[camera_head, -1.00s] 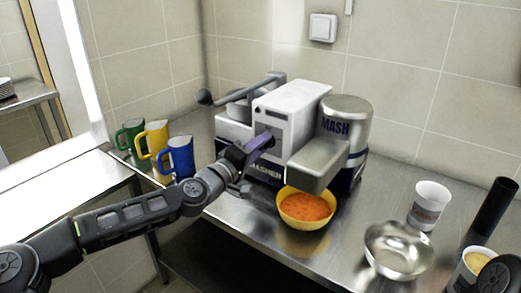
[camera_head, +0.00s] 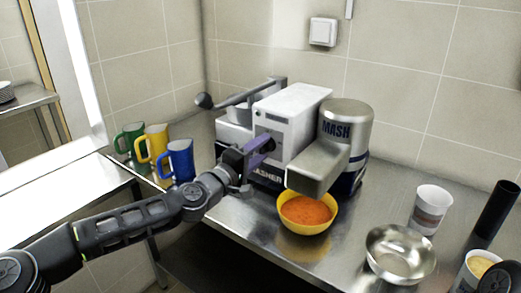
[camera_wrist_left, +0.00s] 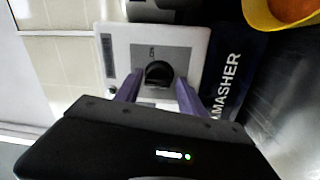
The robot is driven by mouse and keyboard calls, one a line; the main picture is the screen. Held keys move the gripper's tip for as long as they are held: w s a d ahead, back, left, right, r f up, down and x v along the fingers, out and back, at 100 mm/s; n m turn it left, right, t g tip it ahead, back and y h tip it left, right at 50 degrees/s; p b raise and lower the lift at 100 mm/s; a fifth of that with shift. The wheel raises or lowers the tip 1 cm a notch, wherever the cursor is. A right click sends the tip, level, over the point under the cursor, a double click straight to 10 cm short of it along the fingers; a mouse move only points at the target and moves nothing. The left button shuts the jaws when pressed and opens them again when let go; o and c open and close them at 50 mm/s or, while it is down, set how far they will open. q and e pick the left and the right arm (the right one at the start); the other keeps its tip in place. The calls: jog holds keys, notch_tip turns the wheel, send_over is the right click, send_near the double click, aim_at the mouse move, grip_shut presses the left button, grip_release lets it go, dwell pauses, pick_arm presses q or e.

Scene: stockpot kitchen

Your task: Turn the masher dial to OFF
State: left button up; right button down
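The masher (camera_head: 290,115) is a white and steel machine with a dark blue base, standing on the steel counter. Its dial (camera_wrist_left: 159,73) is a dark round knob on a grey panel of the white housing. Small marks sit beside the dial, too small to read surely, so I cannot tell its setting. My left gripper (camera_head: 262,150) is just in front of the panel. In the left wrist view its purple fingers (camera_wrist_left: 158,84) are apart, one on each side of the dial, with visible gaps and no clear contact.
A yellow bowl of orange food (camera_head: 306,214) stands under the masher's spout. Green (camera_head: 130,142), yellow (camera_head: 153,146) and blue (camera_head: 180,160) mugs stand left of my gripper. A steel bowl (camera_head: 400,254) and a white tub (camera_head: 430,207) are at the right.

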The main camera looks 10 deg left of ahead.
pick_arm(q)
jog(key=shift+o, duration=0.6)
jog(key=shift+r, duration=0.1)
jog(key=v, duration=0.8)
jog(key=shift+b, duration=0.4)
